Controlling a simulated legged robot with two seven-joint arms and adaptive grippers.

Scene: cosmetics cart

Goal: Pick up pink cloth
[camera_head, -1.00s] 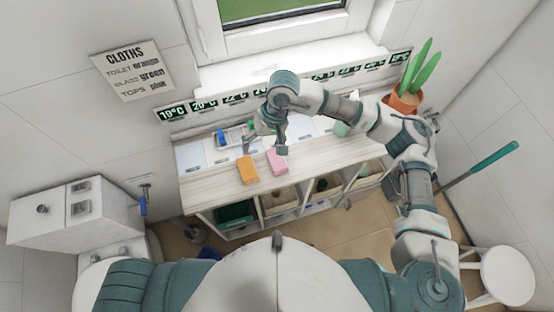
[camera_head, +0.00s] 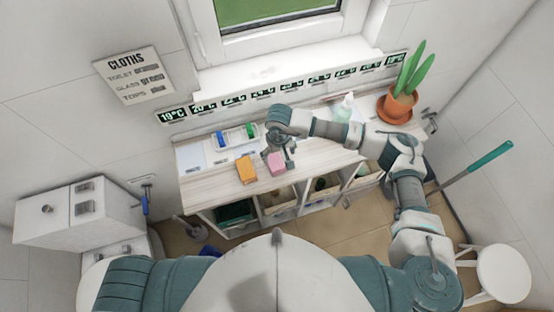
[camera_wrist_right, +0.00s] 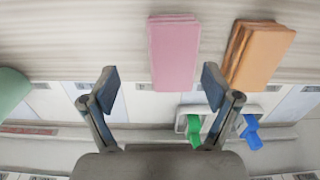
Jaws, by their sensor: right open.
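The pink cloth (camera_head: 275,163) is a folded block on the pale wooden countertop, beside the orange cloth (camera_head: 245,169). In the right wrist view, the pink cloth (camera_wrist_right: 174,52) lies ahead of the open fingers, between their lines, with the orange cloth (camera_wrist_right: 262,54) to its right. My right gripper (camera_head: 287,152) is just behind and to the right of the pink cloth in the head view. Its two fingers stand apart in the wrist view (camera_wrist_right: 160,82), with nothing held between them. My left gripper is out of view.
A white caddy with blue and green items (camera_head: 236,137) stands behind the cloths. A soap bottle (camera_head: 344,108) and potted plant (camera_head: 398,104) stand at the right. The counter left of the orange cloth is clear. A wall sign (camera_head: 134,76) hangs at left.

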